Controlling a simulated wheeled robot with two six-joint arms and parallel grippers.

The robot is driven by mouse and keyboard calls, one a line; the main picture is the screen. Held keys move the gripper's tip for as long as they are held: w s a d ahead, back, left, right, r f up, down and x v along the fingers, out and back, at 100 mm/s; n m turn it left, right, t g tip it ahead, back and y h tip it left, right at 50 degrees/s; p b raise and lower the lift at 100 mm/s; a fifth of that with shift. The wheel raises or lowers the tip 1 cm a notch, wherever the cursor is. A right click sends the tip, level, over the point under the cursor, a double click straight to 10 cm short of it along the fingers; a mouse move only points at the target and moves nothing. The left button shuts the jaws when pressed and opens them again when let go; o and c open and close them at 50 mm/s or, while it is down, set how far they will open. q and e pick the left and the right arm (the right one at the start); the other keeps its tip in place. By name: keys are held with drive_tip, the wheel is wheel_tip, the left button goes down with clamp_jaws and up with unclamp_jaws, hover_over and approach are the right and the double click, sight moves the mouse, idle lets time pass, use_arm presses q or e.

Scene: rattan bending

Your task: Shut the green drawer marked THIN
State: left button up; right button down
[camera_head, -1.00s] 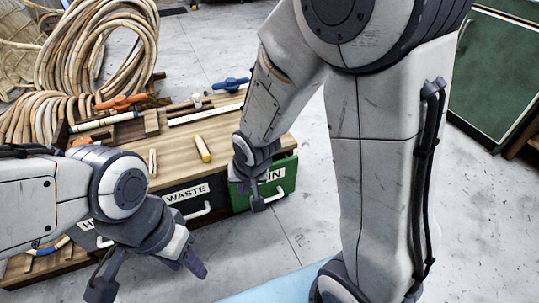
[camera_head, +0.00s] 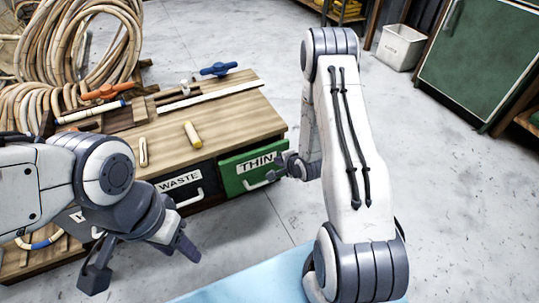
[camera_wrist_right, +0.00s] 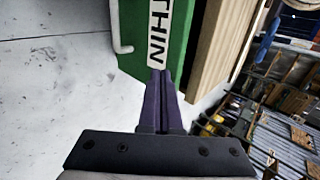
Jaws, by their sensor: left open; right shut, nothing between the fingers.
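The green drawer (camera_head: 233,176) marked THIN is at the right end of the bench front, its white label and handle in plain sight. My left gripper (camera_head: 142,262) is open and empty in front of the bench.
The dark WASTE drawer (camera_head: 184,192) is just left of the green one. A green cabinet (camera_head: 480,60) and white bin (camera_head: 402,47) stand at right. Floor between is clear.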

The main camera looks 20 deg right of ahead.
sight(265, 148)
drive_tip(key=w+f+b, duration=0.1)
drive_tip(key=w, duration=0.1)
drive_tip(key=w+f, duration=0.1)
drive_tip(key=w, duration=0.1)
drive_tip(key=w+f+b, duration=0.1)
drive_tip(key=w, duration=0.1)
drive_tip(key=shift+w+a+f+b, duration=0.1)
drive_tip(key=shift+w+f+b, duration=0.1)
drive_tip(key=shift+w+b, duration=0.1)
drive_tip(key=shift+w+r, duration=0.1)
drive_tip(key=shift+w, duration=0.3)
drive_tip(key=shift+w+r, duration=0.1)
drive_tip(key=shift+w, duration=0.75)
drive_tip(key=shift+w+p, duration=0.35)
drive_tip(key=shift+w, duration=0.15)
drive_tip(key=shift+s, duration=0.1)
